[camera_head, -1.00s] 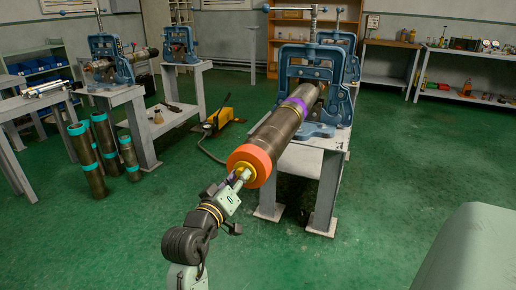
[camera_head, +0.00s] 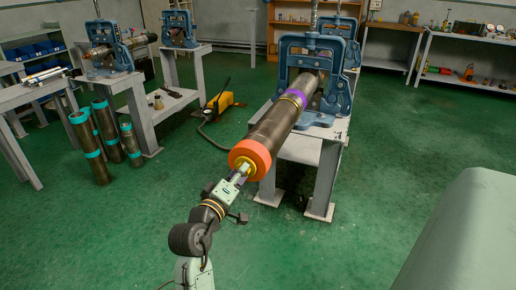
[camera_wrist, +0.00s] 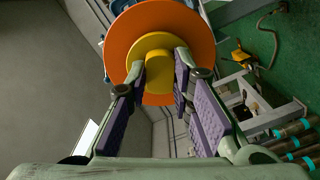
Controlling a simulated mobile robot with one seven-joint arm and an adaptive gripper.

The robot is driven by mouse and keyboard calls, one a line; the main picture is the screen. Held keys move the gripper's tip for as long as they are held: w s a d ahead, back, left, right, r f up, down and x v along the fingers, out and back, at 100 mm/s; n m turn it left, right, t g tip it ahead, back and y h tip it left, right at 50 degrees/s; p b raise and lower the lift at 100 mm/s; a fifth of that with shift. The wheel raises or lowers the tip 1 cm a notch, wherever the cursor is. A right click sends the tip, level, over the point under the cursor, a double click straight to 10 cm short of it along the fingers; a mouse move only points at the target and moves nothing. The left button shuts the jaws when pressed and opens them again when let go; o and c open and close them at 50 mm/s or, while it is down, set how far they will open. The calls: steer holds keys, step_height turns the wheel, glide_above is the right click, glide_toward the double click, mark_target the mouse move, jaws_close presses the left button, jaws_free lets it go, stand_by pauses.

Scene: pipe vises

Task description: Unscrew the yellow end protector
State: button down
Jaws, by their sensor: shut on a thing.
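The yellow end protector (camera_head: 243,164) sits at the near end of a brown pipe (camera_head: 274,128), inside an orange ring (camera_head: 262,153). In the wrist view the yellow protector (camera_wrist: 163,46) shows as a round face with a narrower part towards me, in front of the orange ring (camera_wrist: 196,27). My gripper (camera_head: 241,171) is at the protector, in line with the pipe. In the wrist view my gripper (camera_wrist: 161,72) has its purple-padded fingers on either side of the narrower part, shut on it. The exact contact is partly hidden by the fingertips.
A blue vise (camera_head: 311,72) on a grey stand (camera_head: 328,180) holds the pipe. Teal-banded pipes (camera_head: 90,150) stand on the floor at left. A yellow pump (camera_head: 222,101) lies behind. A pale rounded block (camera_head: 465,235) fills the lower right. The green floor between is clear.

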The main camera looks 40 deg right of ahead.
steer(key=n+p, duration=0.3)
steer(key=n, duration=1)
steer(key=shift+a+n, duration=0.1)
steer(key=shift+n, duration=0.2)
steer(key=c, duration=1.5)
jaws_free()
steer(key=shift+v, duration=1.1)
